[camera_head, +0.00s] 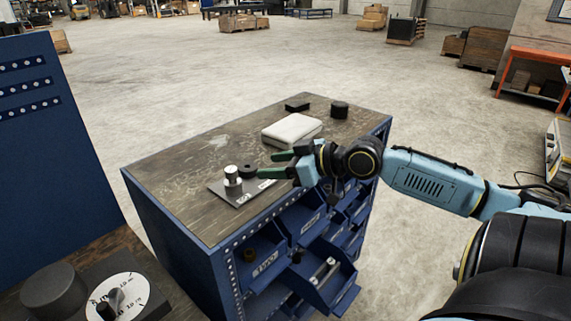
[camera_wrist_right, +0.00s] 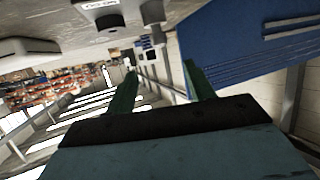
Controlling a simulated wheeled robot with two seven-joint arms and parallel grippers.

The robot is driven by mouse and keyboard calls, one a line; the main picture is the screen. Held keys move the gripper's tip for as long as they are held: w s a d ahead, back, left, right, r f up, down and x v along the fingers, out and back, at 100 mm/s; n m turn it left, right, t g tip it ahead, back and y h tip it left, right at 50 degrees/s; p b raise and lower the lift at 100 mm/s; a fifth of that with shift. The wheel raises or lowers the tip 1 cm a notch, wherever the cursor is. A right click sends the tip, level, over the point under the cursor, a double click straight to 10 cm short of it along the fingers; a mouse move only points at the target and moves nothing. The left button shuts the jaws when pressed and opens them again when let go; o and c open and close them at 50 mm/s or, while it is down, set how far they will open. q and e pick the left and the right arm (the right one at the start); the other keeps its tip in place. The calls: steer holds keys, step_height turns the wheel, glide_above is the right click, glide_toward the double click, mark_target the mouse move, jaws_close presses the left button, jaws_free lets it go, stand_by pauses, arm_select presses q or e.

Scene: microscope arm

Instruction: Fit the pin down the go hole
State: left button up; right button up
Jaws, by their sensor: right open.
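A flat grey plate (camera_head: 222,188) with small white labels lies on the worn wooden top of a blue cabinet. A silver-topped pin (camera_head: 231,172) stands upright on it. Whether it sits in a hole, and which one, I cannot tell. A dark round piece (camera_head: 248,169) is just right of the pin. My right gripper (camera_head: 267,165) is open, its green fingers pointing left, just right of the dark piece and apart from the pin. In the right wrist view the open fingers (camera_wrist_right: 160,88) have nothing between them. The go hole cannot be made out. My left gripper is not in view.
A white box (camera_head: 292,129) lies behind the gripper. A black block (camera_head: 297,105) and a black cylinder (camera_head: 339,109) stand farther back. Open blue drawers (camera_head: 318,277) jut out below the cabinet's front edge. A white dial (camera_head: 118,293) sits at lower left. The cabinet top's left part is clear.

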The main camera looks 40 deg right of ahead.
steer(key=shift+v, duration=1.1)
steer(key=shift+f, duration=0.1)
